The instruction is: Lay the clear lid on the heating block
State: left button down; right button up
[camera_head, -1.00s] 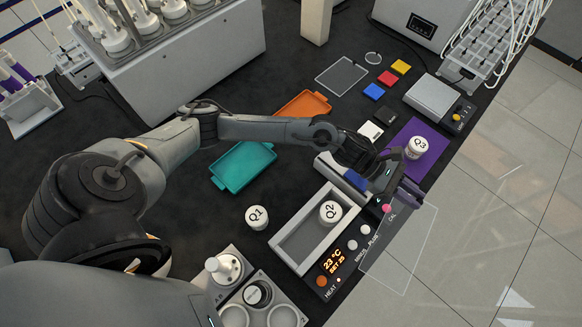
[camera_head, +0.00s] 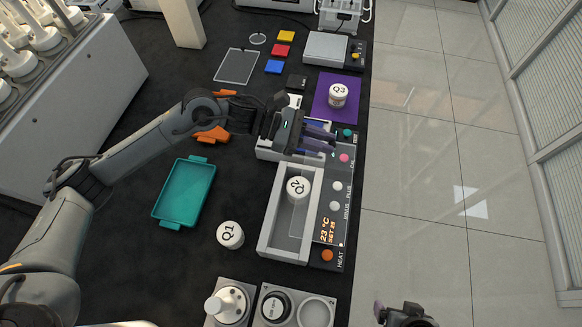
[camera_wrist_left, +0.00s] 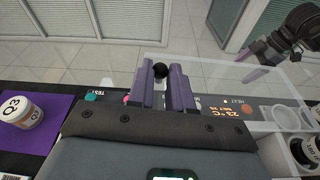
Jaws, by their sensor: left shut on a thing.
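The heating block (camera_head: 269,228) is a white-rimmed rectangular well with a dark control panel reading 23 °C. Jar Q2 (camera_head: 298,188) stands inside it. My left gripper (camera_head: 326,141) is above the block's far end, fingers pointing right. In the left wrist view its purple fingers (camera_wrist_left: 166,88) are shut at a dark round knob (camera_wrist_left: 160,70). The clear lid (camera_wrist_left: 235,92) spreads from there to the right, in front of the panel. In the head view the lid is only faint over the block, and its height is unclear. My right gripper (camera_head: 405,314) shows partly at the bottom edge.
Jar Q1 (camera_head: 230,234) and a teal tray (camera_head: 184,193) stand left of the block. Jar Q3 (camera_head: 338,95) is on a purple mat (camera_head: 322,112) beyond it. An orange tray (camera_head: 212,134) is partly behind my arm. Containers (camera_head: 314,313) stand near the front.

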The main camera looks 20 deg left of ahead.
pick_arm(q)
jog(key=shift+s+a+f+p, duration=0.15)
jog(key=shift+s+a+f, duration=0.65)
jog(key=shift+f, duration=0.55)
jog(key=shift+s+a+f+p, duration=0.1)
jog(key=shift+s+a+f, duration=0.4)
jog(key=shift+a+f, duration=0.7)
jog(key=shift+s+a+f+p, duration=0.15)
jog(key=shift+s+a+f, duration=0.55)
jog(key=shift+f, duration=0.75)
jog(key=c, duration=1)
grip_release()
jog(key=shift+a, duration=0.1)
jog(key=shift+c, duration=0.2)
jog(key=shift+a, duration=0.1)
jog(key=b+v, duration=0.1)
jog(key=v, duration=1)
jog(key=shift+a, duration=0.4)
jog(key=shift+s+r, duration=0.1)
